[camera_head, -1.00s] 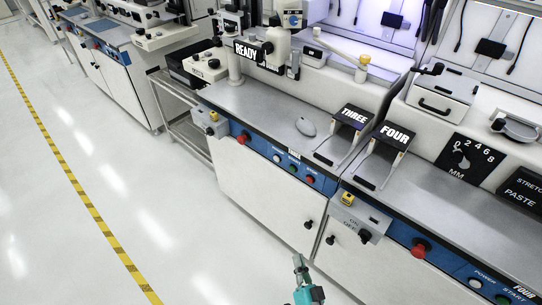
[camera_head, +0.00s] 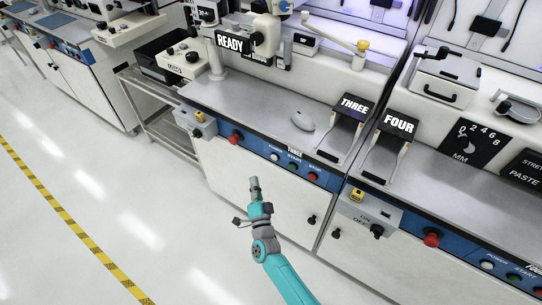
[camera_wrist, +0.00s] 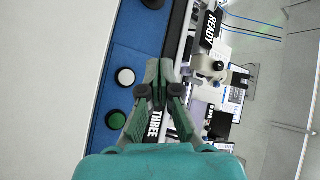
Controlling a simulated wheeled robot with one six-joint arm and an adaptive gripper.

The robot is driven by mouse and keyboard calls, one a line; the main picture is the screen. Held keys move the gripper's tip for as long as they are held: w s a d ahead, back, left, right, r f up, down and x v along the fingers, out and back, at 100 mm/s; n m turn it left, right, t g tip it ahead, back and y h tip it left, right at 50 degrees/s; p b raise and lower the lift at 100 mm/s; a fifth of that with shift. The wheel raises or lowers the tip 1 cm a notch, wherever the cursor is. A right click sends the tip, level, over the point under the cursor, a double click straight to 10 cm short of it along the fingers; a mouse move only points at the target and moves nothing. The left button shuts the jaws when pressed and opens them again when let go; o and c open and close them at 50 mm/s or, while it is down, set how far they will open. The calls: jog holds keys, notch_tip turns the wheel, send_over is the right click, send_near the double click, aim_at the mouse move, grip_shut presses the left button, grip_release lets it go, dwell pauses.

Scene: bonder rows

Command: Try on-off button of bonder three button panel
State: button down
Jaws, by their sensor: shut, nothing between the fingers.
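The bonder three button panel (camera_head: 258,147) is a blue strip along the front edge of bench THREE. It carries a white button (camera_head: 275,157) labelled POWER, a green button (camera_head: 293,167) labelled START and a red button (camera_head: 312,177). A larger red knob (camera_head: 235,138) is at its left end. In the wrist view the white button (camera_wrist: 125,76) and green button (camera_wrist: 116,119) lie left of the fingers. My gripper (camera_head: 253,181) is shut and empty, in front of the cabinet and apart from the panel in the head view. It also shows in the wrist view (camera_wrist: 159,66).
A grey box (camera_head: 195,121) with a yellow-topped part juts out left of the panel. Bonder four's grey ON/OFF box (camera_head: 372,214) juts out to the right. A mouse (camera_head: 302,120) and the THREE stand (camera_head: 347,125) are on the bench. The floor (camera_head: 100,190) at left is clear.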

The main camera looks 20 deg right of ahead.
dwell(0.3)
jog(key=shift+w+d, duration=0.85)
jog(key=shift+d, duration=0.35)
jog(key=shift+w+d, duration=0.9)
jog(key=shift+d, duration=0.25)
jog(key=shift+w+d, duration=0.85)
jog(key=shift+d, duration=0.35)
jog(key=shift+d, duration=0.15)
jog(key=shift+w+d, duration=0.2)
jog(key=shift+w, duration=0.05)
jog(key=shift+w+d, duration=0.25)
jog(key=shift+d, duration=0.1)
jog(key=shift+s+a, duration=0.55)
jog(key=shift+a, duration=0.15)
jog(key=shift+s+a, duration=0.75)
jog(key=shift+a, duration=0.25)
jog(key=shift+s+a, duration=0.7)
jog(key=shift+a, duration=0.3)
